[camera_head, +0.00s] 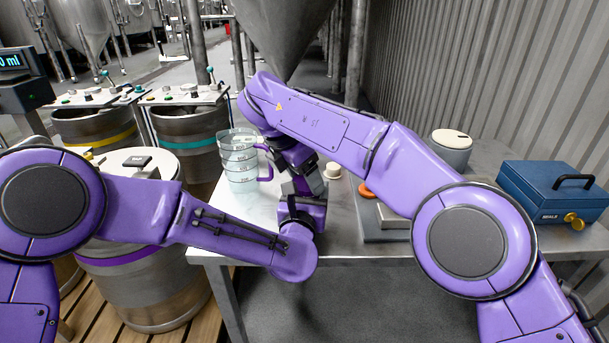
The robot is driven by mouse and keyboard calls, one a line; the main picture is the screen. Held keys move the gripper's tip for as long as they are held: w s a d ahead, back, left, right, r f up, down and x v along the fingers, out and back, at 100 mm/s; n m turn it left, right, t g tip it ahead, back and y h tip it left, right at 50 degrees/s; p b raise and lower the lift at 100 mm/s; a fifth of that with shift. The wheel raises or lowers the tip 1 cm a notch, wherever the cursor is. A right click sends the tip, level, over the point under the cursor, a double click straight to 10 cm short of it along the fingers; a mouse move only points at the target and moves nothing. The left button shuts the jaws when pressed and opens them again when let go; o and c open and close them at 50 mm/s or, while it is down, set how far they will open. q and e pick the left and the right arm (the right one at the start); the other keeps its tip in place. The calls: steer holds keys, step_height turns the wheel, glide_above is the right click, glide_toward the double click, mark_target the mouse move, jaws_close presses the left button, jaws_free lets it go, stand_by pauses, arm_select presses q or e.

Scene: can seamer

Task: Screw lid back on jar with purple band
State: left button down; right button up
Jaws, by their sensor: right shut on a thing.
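A large steel vessel with a purple band (122,259) stands at the left, partly behind my left arm. A pale round top with a dark block on it (137,161) shows above my left arm; I cannot tell whether it is seated or loose. My right gripper (305,182) points down over the table, left of a small cream knob-like piece (333,170). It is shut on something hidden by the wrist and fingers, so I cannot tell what.
A clear graduated jug (238,160) stands close left of the right wrist. An orange disc (367,190), a grey canister (452,150) and a blue cash box (553,188) lie to the right. Vessels with yellow (100,140) and teal (190,143) bands stand behind.

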steer(key=o, duration=1)
steer(key=shift+r, duration=0.1)
steer(key=shift+r, duration=2.15)
steer(key=shift+o, duration=0.4)
arm_select(q)
steer(key=shift+c, duration=0.3)
jaws_free()
